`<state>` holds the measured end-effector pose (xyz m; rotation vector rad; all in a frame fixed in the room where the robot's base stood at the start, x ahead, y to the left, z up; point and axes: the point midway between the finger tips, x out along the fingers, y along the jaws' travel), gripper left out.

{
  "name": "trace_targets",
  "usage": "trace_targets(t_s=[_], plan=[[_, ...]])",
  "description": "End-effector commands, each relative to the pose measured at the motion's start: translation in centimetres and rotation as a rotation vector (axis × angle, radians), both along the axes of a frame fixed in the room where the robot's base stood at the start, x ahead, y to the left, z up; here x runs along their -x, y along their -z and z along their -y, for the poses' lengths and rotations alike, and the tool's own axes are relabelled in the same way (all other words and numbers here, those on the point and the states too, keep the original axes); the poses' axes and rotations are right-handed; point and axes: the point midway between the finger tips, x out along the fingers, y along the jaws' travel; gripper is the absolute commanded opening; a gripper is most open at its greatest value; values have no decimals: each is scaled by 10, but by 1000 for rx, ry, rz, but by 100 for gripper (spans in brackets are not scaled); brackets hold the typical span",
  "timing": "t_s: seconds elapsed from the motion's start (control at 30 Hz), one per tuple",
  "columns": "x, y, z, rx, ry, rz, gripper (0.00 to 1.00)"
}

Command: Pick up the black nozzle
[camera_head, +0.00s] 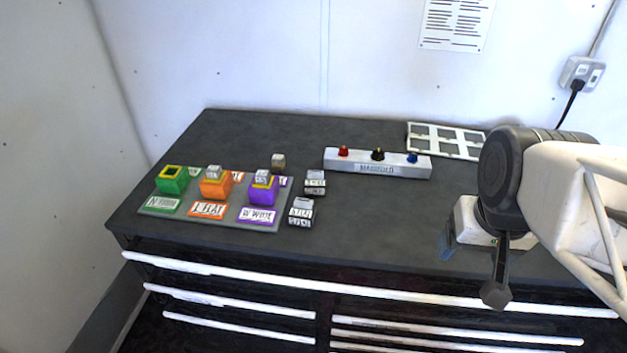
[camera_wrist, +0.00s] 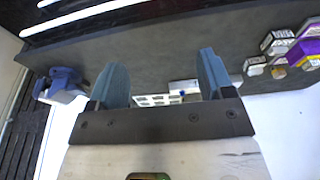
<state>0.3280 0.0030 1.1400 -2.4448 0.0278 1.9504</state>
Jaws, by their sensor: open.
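The black nozzle (camera_head: 377,154) stands in the middle of the white manifold block (camera_head: 350,160) at the back of the bench, between a red nozzle (camera_head: 343,150) and a blue nozzle (camera_head: 412,157). My gripper (camera_head: 473,250) is over the front right of the bench, well apart from the manifold. In the wrist view its two blue fingers (camera_wrist: 162,65) are wide apart with nothing held between them. The blue nozzle (camera_wrist: 182,92) shows small beyond them; I cannot make out the black nozzle there.
A grey board (camera_head: 160,212) with green, orange and purple blocks lies at the left, with several small labelled blocks beside it. A white framed tray (camera_head: 415,127) lies at the back right. A blue object (camera_wrist: 62,80) stands at the wrist view's left. The middle bench is clear.

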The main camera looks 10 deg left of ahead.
Motion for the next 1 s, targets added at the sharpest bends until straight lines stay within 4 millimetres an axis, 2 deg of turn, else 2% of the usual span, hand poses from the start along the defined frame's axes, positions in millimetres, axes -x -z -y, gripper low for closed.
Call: trace_targets(t_s=[0.27,0.47,0.77,1.0], plan=[[-49,1,-32,-16,1,-43,74],[-93,7,-70,-28,6,-79,74],[-153,29,-141,-33,20,-134,74],[-190,57,-207,-27,31,-177,74]])
